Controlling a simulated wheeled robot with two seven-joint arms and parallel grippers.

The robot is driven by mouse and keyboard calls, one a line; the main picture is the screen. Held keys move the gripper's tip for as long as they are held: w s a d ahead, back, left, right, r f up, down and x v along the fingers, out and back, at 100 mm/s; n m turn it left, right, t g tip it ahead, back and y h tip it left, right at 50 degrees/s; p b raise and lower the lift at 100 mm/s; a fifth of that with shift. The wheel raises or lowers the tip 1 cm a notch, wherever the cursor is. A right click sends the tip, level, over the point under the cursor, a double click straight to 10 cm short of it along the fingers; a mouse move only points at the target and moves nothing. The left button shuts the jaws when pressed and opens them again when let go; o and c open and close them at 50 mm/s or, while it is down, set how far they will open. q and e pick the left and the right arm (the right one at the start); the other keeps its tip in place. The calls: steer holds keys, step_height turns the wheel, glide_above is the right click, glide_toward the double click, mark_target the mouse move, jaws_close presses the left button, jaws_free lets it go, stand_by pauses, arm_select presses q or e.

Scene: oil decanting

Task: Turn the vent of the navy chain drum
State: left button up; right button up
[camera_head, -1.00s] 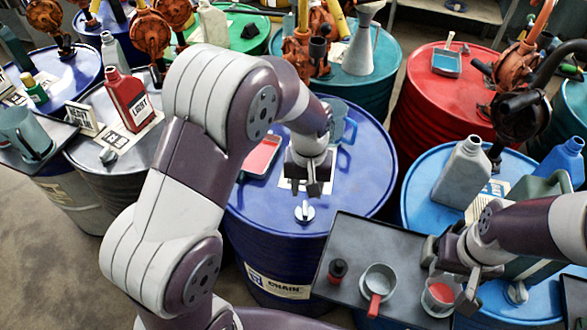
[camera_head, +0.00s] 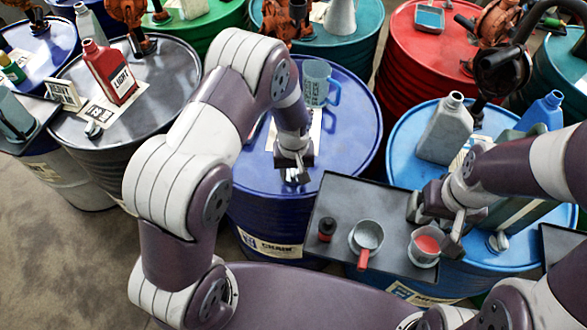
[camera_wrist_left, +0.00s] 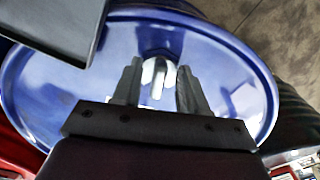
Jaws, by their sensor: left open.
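The navy chain drum (camera_head: 340,150) stands in the middle of the head view, with a label on its side reading CHAIN (camera_head: 270,244). Its vent is a small pale knob on the drum top. My left gripper (camera_head: 297,174) is over the vent and mostly covers it in the head view. In the left wrist view the vent (camera_wrist_left: 158,76) shows between the two dark, open fingers (camera_wrist_left: 154,88); contact cannot be told. My right gripper (camera_head: 436,226) has its fingers apart close to a clear cup with red contents (camera_head: 427,246); whether they touch it cannot be told.
A clear jug (camera_head: 316,84) stands on the drum behind my left gripper. A dark tray (camera_head: 335,195) at the drum's right front carries a red-handled pot (camera_head: 366,236) and a small dark bottle (camera_head: 326,229). A grey drum (camera_head: 165,75) with a red bottle (camera_head: 108,75) is at left.

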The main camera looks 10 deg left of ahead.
arm_select(q)
steer(key=shift+w+a+f, duration=0.1)
steer(key=shift+w, duration=0.1)
steer(key=shift+c, duration=1.2)
jaws_close()
steer(key=shift+n, duration=0.3)
steer(key=n, duration=0.3)
steer(key=shift+w+d+n, duration=0.15)
steer(key=shift+d+n, duration=0.05)
steer(key=shift+n, duration=0.1)
steer(key=n, duration=0.4)
steer(key=shift+w+d+n, duration=0.15)
steer(key=shift+n, duration=0.15)
steer(key=n, duration=0.4)
steer(key=shift+w, duration=0.25)
steer(key=shift+w+n+b, duration=0.15)
steer(key=shift+n+b, duration=0.05)
steer(key=shift+n, duration=1.05)
steer(key=shift+w+n+b, duration=0.1)
steer(key=shift+n+b, duration=0.05)
steer(key=shift+n, duration=1.1)
